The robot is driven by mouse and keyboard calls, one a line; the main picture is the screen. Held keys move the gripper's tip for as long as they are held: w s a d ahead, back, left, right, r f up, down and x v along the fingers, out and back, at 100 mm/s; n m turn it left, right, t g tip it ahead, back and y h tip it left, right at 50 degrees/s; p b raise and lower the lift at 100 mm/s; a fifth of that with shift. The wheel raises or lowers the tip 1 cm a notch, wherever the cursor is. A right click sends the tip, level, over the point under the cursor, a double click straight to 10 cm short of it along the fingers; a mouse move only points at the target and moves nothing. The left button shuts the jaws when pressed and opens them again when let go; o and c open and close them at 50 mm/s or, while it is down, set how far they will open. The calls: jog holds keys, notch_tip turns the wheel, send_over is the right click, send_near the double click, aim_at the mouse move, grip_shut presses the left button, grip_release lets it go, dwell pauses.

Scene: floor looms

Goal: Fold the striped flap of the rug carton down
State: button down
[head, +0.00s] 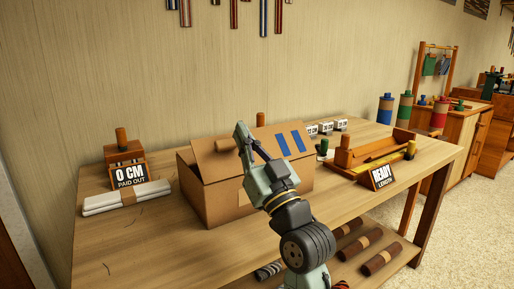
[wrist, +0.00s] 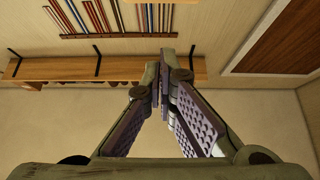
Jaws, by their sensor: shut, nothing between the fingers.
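The brown rug carton (head: 226,206) stands on the wooden table. Its striped flap (head: 268,140), with two blue bars, is up at the right of the carton top and slants; its exact angle is hard to tell. A plain flap (head: 214,158) slants up at the left. My gripper (head: 240,130) is shut and empty, pointing up in front of the carton, left of the striped flap in the picture. It hides part of the carton's front and top. The wrist view shows the closed fingers (wrist: 163,78) against wall and ceiling, with no carton in view.
A wooden tray (head: 372,152) and the "READY LENGTH" sign (head: 382,177) stand right. Rolled rugs (head: 382,258) lie on the lower shelf.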

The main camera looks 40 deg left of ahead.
jog(key=shift+w+a+f, duration=0.25)
jog(key=shift+a+f, duration=0.25)
jog(key=shift+f, duration=0.1)
jog(key=shift+w+a+f, duration=0.25)
jog(key=shift+a+f, duration=0.2)
jog(key=shift+f, duration=0.15)
jog(key=shift+r, duration=0.1)
jog(key=shift+a+h+p, duration=0.25)
jog(key=shift+h+p, duration=0.05)
jog(key=shift+p, duration=0.4)
jog(key=shift+w+a, duration=0.1)
